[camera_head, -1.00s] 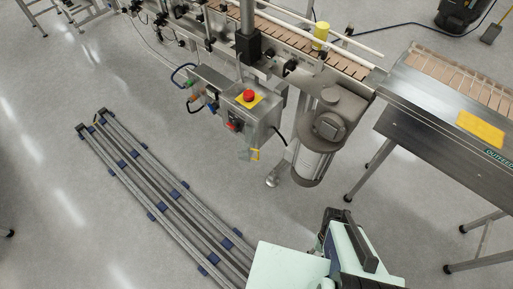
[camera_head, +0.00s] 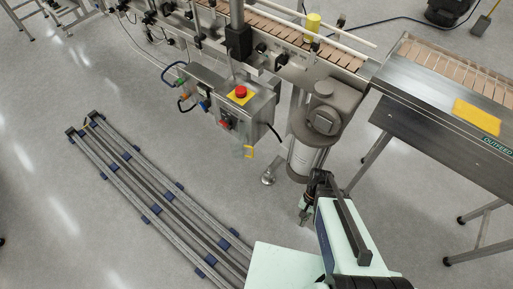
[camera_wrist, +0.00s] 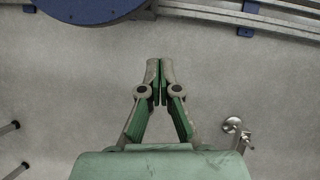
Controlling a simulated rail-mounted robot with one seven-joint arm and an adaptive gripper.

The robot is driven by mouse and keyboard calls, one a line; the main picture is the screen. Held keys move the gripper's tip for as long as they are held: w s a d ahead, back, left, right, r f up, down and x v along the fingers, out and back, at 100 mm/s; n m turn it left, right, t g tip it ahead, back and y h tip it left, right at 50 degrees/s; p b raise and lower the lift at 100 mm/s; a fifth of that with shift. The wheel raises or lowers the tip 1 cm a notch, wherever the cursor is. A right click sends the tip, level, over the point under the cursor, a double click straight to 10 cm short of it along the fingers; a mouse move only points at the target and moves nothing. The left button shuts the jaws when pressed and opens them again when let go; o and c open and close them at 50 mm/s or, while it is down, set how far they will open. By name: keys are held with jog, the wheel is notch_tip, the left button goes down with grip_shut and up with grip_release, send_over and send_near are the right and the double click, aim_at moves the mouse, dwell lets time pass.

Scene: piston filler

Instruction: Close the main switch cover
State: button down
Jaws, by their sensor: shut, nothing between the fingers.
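The control box (camera_head: 250,110) hangs below the conveyor, with a red button (camera_head: 241,91) on a yellow plate on top and a red switch (camera_head: 225,124) on its front. A small yellow-edged flap (camera_head: 249,152), which looks like the switch cover, sticks out below the box's lower front and appears swung open; its hinge is too small to make out. My gripper (camera_head: 303,217) is low and to the right of the flap, well apart from it. In the wrist view, my gripper (camera_wrist: 160,82) has its fingertips together, with nothing between them, over bare floor.
A motor cylinder (camera_head: 309,150) hangs under the conveyor, just behind my gripper. A metal foot (camera_head: 268,180) stands on the floor nearby. The outfeed table (camera_head: 430,110) is at the right. Floor rails (camera_head: 150,190) run at the left.

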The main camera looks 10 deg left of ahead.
aim_at(245, 142)
jog(key=w+a+r+m+t+y+b, duration=0.1)
jog(key=w+a+r+m+b, duration=0.3)
jog(key=w+a, duration=0.95)
jog(key=w+a+r+t+p, duration=0.1)
jog(key=w+a+r+p, duration=0.4)
jog(key=w+r, duration=1.15)
jog(key=s+a+f+b, duration=0.1)
jog(key=s+a+f, duration=0.5)
jog(key=s+f, duration=0.1)
jog(key=shift+s+f+n, duration=0.3)
jog(key=shift+s+f, duration=0.1)
jog(key=shift+y, duration=0.3)
